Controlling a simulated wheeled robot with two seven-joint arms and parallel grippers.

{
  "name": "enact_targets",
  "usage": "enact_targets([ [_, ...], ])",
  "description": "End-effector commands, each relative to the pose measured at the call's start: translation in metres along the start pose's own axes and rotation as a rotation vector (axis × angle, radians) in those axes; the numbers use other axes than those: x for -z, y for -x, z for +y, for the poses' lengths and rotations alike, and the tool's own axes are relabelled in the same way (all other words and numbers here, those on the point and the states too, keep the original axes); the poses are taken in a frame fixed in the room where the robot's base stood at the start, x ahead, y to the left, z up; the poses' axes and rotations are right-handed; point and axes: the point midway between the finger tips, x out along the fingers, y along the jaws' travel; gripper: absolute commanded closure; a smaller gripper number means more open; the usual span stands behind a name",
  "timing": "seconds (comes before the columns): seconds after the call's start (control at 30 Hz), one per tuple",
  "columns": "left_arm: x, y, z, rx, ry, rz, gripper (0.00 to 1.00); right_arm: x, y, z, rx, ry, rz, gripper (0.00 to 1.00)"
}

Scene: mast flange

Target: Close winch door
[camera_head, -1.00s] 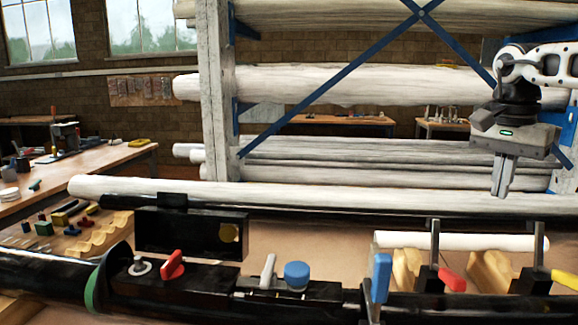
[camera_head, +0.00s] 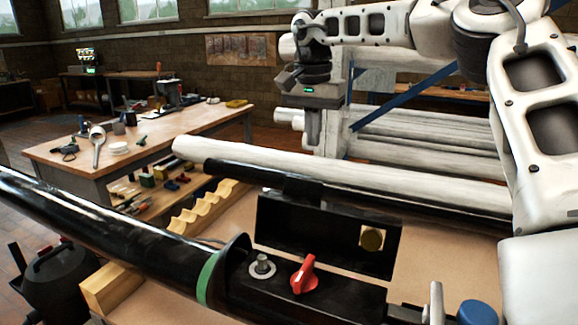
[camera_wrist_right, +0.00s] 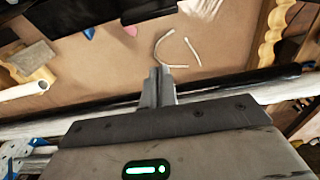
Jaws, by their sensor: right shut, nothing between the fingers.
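The winch door, as I take it, is a black rectangular panel (camera_head: 290,228) standing upright along the far side of the black mast tube (camera_head: 120,225). A brass-coloured round piece (camera_head: 372,239) sits near its right end. In front of the door, the mast carries a red knob (camera_head: 304,275) and a metal post (camera_head: 262,265). My right gripper (camera_head: 313,128) points down, shut and empty, above and behind the door, apart from it. Its closed fingers also show in the right wrist view (camera_wrist_right: 158,88). I cannot identify the door in that view. My left gripper is not in view.
A long white tube (camera_head: 330,170) lies behind the door. A wooden workbench (camera_head: 170,135) with tools stands at the left back. A blue cap (camera_head: 477,313) and a metal lever (camera_head: 436,303) stand at the lower right. Racked white tubes fill the back.

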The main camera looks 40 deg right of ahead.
Motion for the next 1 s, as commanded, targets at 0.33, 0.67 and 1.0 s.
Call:
enact_targets([
  [0.33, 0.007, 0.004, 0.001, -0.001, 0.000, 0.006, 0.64, -0.002, -0.074, -0.003, -0.003, 0.005, -0.003, 1.00],
  [0.67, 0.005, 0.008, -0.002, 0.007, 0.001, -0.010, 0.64, -0.037, -0.061, -0.003, 0.001, 0.005, 0.001, 1.00],
  [1.0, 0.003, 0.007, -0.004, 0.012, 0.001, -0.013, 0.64, -0.040, -0.061, -0.003, 0.001, 0.004, 0.001, 1.00],
])
